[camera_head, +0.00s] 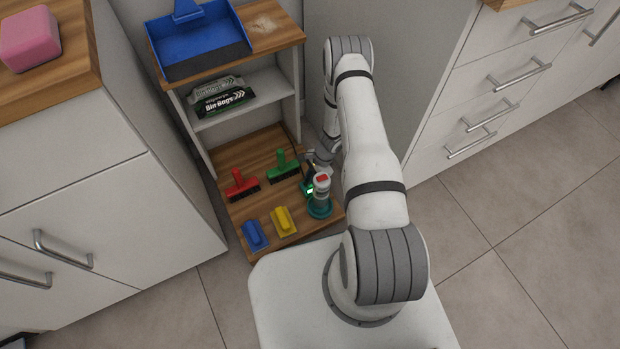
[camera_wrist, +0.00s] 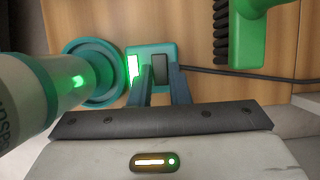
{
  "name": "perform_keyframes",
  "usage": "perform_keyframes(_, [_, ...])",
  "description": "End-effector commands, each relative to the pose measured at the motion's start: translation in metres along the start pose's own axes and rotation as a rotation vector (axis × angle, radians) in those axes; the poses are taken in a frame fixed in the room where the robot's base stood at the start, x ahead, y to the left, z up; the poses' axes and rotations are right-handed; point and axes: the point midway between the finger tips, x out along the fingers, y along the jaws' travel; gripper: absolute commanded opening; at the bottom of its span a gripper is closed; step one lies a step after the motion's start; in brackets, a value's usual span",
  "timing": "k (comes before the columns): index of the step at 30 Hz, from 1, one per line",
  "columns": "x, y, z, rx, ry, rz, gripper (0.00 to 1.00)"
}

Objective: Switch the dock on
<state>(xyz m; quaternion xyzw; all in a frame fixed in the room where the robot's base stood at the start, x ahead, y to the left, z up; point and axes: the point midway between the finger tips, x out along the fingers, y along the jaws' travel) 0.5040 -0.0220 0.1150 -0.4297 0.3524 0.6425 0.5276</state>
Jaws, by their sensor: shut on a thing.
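The dock has a round teal base ring (camera_wrist: 90,98) and a small teal box (camera_wrist: 132,50) beside it, seen in the wrist view. The box carries a lit white-green panel (camera_wrist: 133,68) and a dark switch (camera_wrist: 160,67). In the head view, the dock (camera_head: 319,210) stands at the right front of the low wooden shelf. My gripper (camera_wrist: 162,70) is at the box, its two narrow fingers on either side of the dark switch, shut on it. A white and teal cylindrical device (camera_wrist: 25,100) with a glowing green light stands on the ring.
A green brush (camera_head: 283,166), a red brush (camera_head: 240,185), a blue scoop-like tool (camera_head: 254,235) and a yellow one (camera_head: 283,221) lie on the shelf left of the dock. A dark cable (camera_wrist: 240,76) runs from the box. Cabinets stand on both sides.

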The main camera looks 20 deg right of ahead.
Motion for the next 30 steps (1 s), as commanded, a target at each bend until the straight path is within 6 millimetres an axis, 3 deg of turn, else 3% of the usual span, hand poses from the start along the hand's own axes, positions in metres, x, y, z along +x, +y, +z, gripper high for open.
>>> perform_keyframes(14, [0.0007,0.0010,0.0050,0.000,0.146,0.002,0.00])
perform_keyframes(23, [0.0008,0.0014,0.0047,0.002,0.152,0.002,0.00])
perform_keyframes(24, [0.0008,0.0014,0.0046,0.002,0.152,0.002,0.20])
perform_keyframes(30, [0.0006,0.0009,0.0045,0.001,0.152,0.001,0.36])
